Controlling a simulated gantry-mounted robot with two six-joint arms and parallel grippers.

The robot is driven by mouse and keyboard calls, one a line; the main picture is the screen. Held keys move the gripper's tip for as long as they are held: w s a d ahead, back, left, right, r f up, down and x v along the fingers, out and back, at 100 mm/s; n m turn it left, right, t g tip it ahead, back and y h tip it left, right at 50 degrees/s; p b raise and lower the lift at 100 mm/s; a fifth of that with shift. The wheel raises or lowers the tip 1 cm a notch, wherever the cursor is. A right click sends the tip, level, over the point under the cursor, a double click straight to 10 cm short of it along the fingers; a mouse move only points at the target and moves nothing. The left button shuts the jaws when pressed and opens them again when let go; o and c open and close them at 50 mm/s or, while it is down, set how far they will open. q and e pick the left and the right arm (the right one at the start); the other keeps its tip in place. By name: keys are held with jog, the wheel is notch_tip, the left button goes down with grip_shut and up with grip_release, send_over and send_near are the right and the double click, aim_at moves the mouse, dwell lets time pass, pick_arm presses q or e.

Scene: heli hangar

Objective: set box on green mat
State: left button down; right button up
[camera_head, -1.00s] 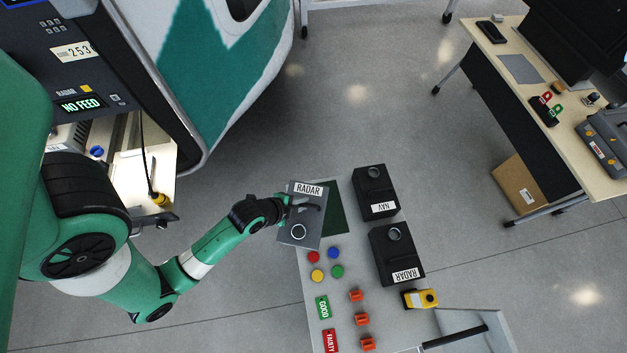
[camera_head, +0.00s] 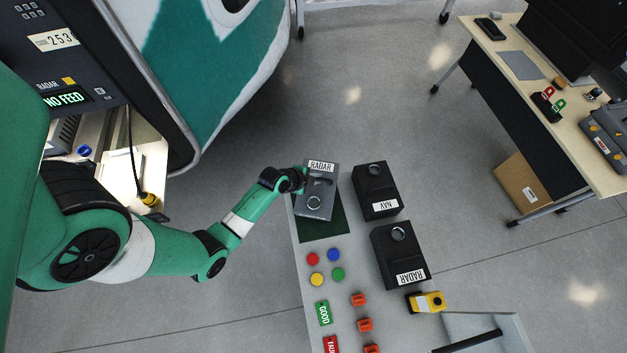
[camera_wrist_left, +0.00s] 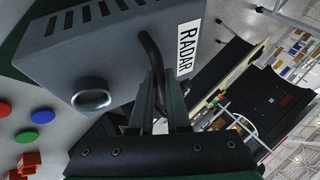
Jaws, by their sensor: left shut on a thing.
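A grey box labelled RADAR (camera_head: 314,206) is at the far end of the white cart, over the upper part of the dark green mat (camera_head: 320,232). My left gripper (camera_head: 308,183) is shut on the handle of this box, which also shows close up in the left wrist view (camera_wrist_left: 110,50). I cannot tell whether the box's underside touches the mat. A strip of mat also shows in the left wrist view (camera_wrist_left: 12,50). My right gripper is not in view.
Black boxes labelled NAV (camera_head: 376,190) and RADAR (camera_head: 399,253) stand right of the mat. Several coloured buttons (camera_head: 325,266) lie below it, with a GOOD label (camera_head: 323,313) and orange parts (camera_head: 359,300). A yellow device (camera_head: 426,302) is at right.

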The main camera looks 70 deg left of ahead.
pick_arm(q)
jog(key=shift+w+a+f+b, duration=0.2)
jog(key=shift+f+b, duration=0.1)
jog(key=shift+f, duration=0.35)
jog(key=shift+w+a+f+b, duration=0.15)
jog(key=shift+f+b, duration=0.1)
jog(key=shift+f, duration=0.7)
jog(key=shift+s+d+f, duration=0.15)
jog(key=c, duration=0.9)
grip_release()
jog(key=p+v, duration=0.5)
jog(key=v, duration=0.7)
